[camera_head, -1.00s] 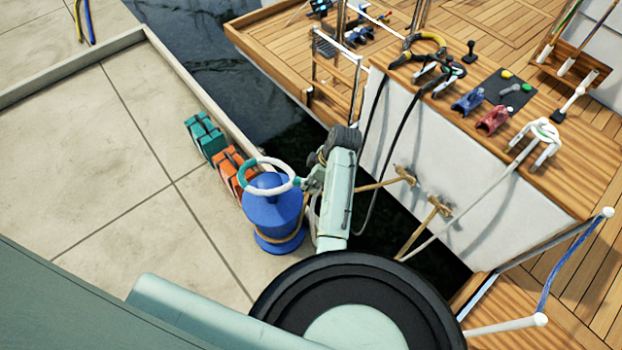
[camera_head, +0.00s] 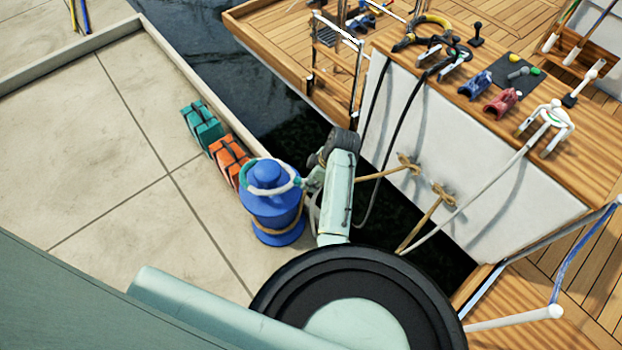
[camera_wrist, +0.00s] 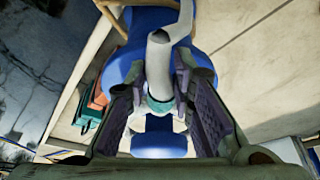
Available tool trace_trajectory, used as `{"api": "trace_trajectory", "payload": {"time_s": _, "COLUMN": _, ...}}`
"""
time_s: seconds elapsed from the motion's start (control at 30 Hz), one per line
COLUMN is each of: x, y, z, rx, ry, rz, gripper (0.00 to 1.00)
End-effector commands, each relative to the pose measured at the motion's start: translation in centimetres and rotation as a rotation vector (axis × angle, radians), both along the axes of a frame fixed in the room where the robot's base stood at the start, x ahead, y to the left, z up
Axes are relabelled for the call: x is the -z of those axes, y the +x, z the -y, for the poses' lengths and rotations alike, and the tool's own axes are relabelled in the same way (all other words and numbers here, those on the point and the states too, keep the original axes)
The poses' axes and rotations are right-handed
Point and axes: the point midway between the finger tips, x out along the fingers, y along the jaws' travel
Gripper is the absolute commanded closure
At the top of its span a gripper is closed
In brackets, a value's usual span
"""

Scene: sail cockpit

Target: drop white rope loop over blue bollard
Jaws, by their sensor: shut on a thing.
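The blue bollard (camera_head: 277,215) stands upright on the quay, with tan rope wound around its lower part. The white rope loop (camera_head: 278,193), teal on its far left side, sits around the bollard's top knob, which shows through it. My gripper (camera_head: 306,185) is at the loop's right side, beside the bollard head. In the wrist view my gripper (camera_wrist: 160,86) is shut on the white rope (camera_wrist: 160,55), with blue bollard (camera_wrist: 204,30) surfaces behind and below. Whether the loop rests on the bollard is hard to tell.
Teal (camera_head: 203,125) and orange (camera_head: 229,155) blocks lie along the quay edge behind the bollard. Dark water separates the quay from the boat's white side (camera_head: 480,160). Ropes run from the boat to the quay. Open paving (camera_head: 110,160) lies left.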

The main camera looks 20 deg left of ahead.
Motion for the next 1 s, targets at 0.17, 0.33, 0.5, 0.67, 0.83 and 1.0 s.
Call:
{"api": "trace_trajectory", "payload": {"time_s": 0.17, "x": 1.7, "y": 0.0, "z": 0.0, "rx": -0.001, "ry": 0.001, "rz": 0.000, "gripper": 1.00}}
{"api": "trace_trajectory", "payload": {"time_s": 0.33, "x": 2.9, "y": 0.0, "z": 0.0, "rx": -0.001, "ry": 0.001, "rz": 0.000, "gripper": 1.00}}
{"api": "trace_trajectory", "payload": {"time_s": 0.5, "x": 3.6, "y": 0.0, "z": 0.0, "rx": 0.000, "ry": 0.001, "rz": 0.001, "gripper": 1.00}}
{"api": "trace_trajectory", "payload": {"time_s": 0.67, "x": 3.8, "y": 0.0, "z": 0.0, "rx": 0.000, "ry": 0.001, "rz": 0.001, "gripper": 1.00}}
{"api": "trace_trajectory", "payload": {"time_s": 0.83, "x": 3.8, "y": 0.0, "z": 0.0, "rx": 0.000, "ry": 0.001, "rz": 0.001, "gripper": 1.00}}
{"api": "trace_trajectory", "payload": {"time_s": 1.0, "x": 3.8, "y": 0.0, "z": 0.0, "rx": 0.000, "ry": 0.001, "rz": 0.001, "gripper": 0.73}}
